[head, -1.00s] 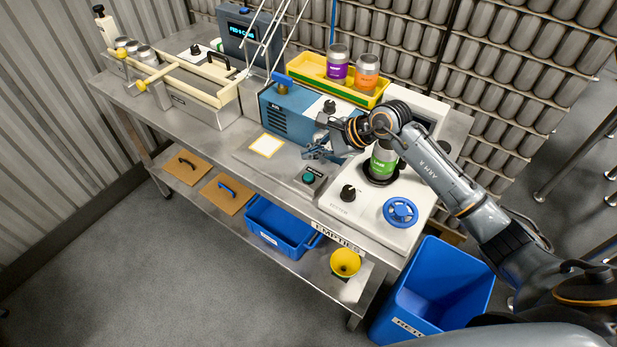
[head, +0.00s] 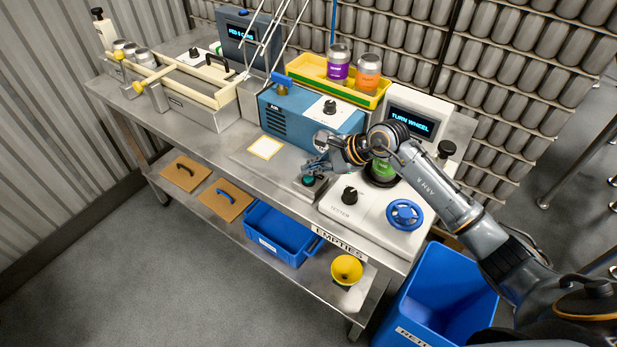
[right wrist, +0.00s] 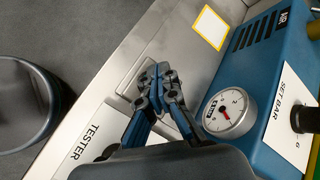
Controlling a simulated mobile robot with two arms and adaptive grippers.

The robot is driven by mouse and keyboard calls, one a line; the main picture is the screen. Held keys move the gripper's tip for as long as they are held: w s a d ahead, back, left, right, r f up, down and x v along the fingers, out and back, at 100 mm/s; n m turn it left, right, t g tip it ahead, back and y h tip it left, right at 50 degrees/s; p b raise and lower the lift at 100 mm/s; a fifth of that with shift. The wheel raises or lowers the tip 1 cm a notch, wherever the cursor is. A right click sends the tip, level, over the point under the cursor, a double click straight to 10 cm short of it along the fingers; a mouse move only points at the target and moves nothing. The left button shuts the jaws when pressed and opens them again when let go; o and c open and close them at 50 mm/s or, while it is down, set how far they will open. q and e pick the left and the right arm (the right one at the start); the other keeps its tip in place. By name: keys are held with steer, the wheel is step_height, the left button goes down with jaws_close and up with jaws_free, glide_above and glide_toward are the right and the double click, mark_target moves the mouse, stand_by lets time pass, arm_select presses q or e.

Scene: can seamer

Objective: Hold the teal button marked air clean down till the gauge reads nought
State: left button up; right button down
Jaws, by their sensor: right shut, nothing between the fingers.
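The teal button (head: 308,181) sits on a small grey box at the front of the bench, left of the white tester. My right gripper (head: 306,169) is shut and empty, with its tips over the button. I cannot tell whether they touch it. In the right wrist view the shut fingers (right wrist: 158,72) hide the button. The round gauge (right wrist: 228,111) is on the front of the blue air unit (right wrist: 262,90). Its red needle shows, but I cannot read the value surely. My left gripper is not in view.
The white tester (head: 375,215) has a black knob, a blue wheel (head: 404,214) and a green-labelled can. Its screen (head: 412,122) reads TURN WHEEL. A yellow tray (head: 345,84) with two cans stands behind. The bench is clear around the yellow-edged square (head: 265,147).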

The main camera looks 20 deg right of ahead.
mark_target(312, 179)
steer(key=shift+f, duration=0.15)
stand_by(0.8)
steer(key=shift+f+b, duration=0.3)
steer(key=shift+b, duration=0.4)
steer(key=shift+f+b, duration=0.45)
steer(key=shift+b, duration=0.05)
stand_by(0.4)
stand_by(1.1)
steer(key=shift+r+p, duration=0.3)
steer(key=shift+r, duration=0.6)
steer(key=shift+r, duration=0.15)
steer(key=shift+r+p, duration=1.2)
steer(key=shift+r, duration=1.2)
